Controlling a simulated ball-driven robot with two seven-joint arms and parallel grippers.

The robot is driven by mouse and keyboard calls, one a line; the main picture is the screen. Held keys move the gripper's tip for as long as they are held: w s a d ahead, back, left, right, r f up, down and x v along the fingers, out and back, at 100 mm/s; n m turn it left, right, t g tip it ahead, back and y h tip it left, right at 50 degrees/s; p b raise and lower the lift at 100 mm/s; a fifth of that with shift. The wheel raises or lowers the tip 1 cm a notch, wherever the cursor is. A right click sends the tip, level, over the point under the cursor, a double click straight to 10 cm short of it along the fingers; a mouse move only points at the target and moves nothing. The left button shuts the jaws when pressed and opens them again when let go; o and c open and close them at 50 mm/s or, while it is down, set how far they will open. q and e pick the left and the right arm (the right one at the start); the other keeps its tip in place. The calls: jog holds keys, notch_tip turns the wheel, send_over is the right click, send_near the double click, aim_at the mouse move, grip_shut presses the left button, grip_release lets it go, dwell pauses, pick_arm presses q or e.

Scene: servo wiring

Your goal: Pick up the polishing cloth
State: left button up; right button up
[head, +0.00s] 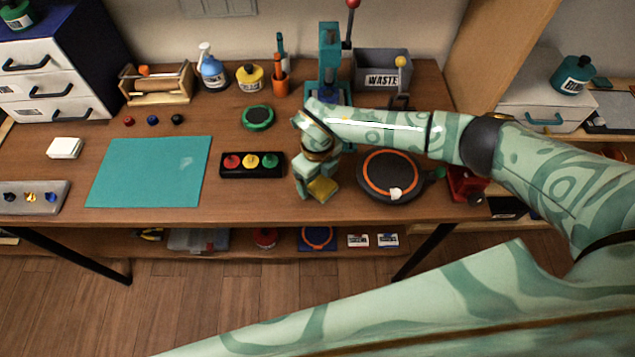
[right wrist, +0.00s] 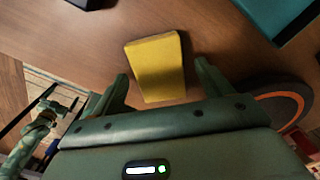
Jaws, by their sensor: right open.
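The polishing cloth is most likely the folded yellow pad (head: 322,188), lying on the bench near its front edge, right of the black button strip. In the right wrist view the yellow pad (right wrist: 155,68) lies flat on the wood, ahead of and between the fingers. My right gripper (head: 315,180) is above the pad and hides part of it in the head view. In the right wrist view my right gripper (right wrist: 161,74) is open, one finger on each side of the pad, with nothing held. Whether the fingers reach down to the bench is unclear. I see no left gripper.
A black strip (head: 252,174) with red, yellow and green knobs lies left of the pad. An orange-ringed round plate (head: 377,191) lies to its right. A teal mat (head: 130,188) covers the left.

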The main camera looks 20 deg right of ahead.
aim_at(318, 181)
jog(key=shift+f, duration=0.1)
jog(key=shift+c, duration=0.4)
jog(key=c, duration=1)
jog(key=shift+r, duration=0.35)
notch_tip(318, 181, up, 2)
jog(key=shift+r+p, duration=0.25)
jog(key=shift+p, duration=0.05)
jog(key=s+a+r, duration=0.3)
jog(key=s+a+r+p, duration=0.1)
jog(key=s+a+r, duration=0.2)
jog(key=s, duration=0.1)
jog(key=s+a+r, duration=0.3)
jog(key=s+r, duration=0.1)
jog(key=shift+f, duration=0.1)
